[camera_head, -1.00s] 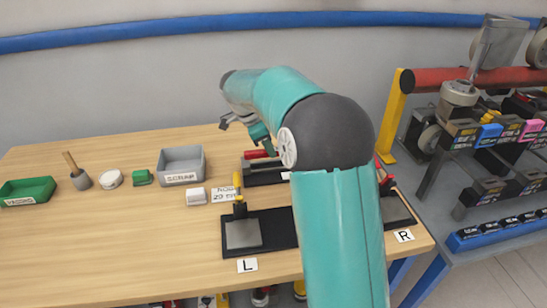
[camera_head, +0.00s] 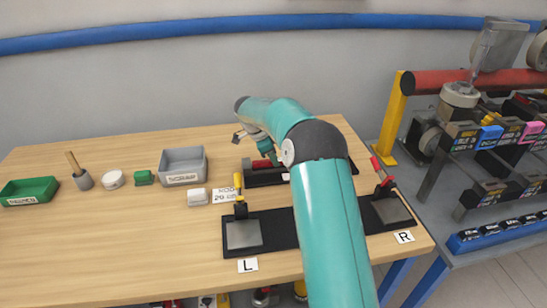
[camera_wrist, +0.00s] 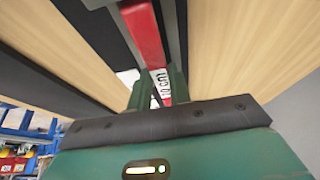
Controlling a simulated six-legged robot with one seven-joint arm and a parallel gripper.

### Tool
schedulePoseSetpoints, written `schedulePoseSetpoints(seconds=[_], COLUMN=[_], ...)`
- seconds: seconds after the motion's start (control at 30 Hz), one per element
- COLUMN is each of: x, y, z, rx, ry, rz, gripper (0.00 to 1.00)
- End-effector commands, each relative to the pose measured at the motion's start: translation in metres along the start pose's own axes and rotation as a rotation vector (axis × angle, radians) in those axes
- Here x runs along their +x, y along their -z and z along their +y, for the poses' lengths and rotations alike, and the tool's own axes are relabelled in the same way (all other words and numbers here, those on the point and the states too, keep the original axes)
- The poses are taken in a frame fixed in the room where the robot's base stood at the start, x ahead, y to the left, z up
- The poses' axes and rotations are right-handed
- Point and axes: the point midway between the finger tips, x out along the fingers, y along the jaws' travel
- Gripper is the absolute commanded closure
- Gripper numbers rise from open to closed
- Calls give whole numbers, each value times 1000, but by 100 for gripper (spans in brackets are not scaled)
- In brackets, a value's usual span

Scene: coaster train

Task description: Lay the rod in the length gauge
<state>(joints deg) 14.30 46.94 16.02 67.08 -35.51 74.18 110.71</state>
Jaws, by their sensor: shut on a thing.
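The red rod (camera_wrist: 148,38) runs lengthwise through the wrist view, with a white band marked in black between my fingers. My gripper (camera_wrist: 162,88) is shut on it there. The dark length gauge (camera_wrist: 90,45) lies along both sides of the rod in that view. In the head view the gauge (camera_head: 258,181) stands at the back of the table, and my gripper (camera_head: 266,158) is over its left part. A red end of the rod (camera_head: 261,164) shows there at the gauge. My arm hides the middle of the gauge. I cannot tell whether the rod touches its floor.
A black fixture (camera_head: 280,228) with two clamps lies in front, between the L (camera_head: 247,265) and R (camera_head: 404,237) labels. A grey bin (camera_head: 183,179), a white block (camera_head: 197,196) and a green tray (camera_head: 28,201) stand to the left. The left front table is clear.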

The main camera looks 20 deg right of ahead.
Motion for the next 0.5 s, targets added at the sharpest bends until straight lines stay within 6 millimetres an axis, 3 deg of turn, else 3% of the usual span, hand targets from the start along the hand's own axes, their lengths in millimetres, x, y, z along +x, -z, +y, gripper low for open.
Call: schedulePoseSetpoints(seconds=[0.5], x=[8], y=[-3], z=[0], rx=[0], ry=[0], rz=[1], gripper=[100])
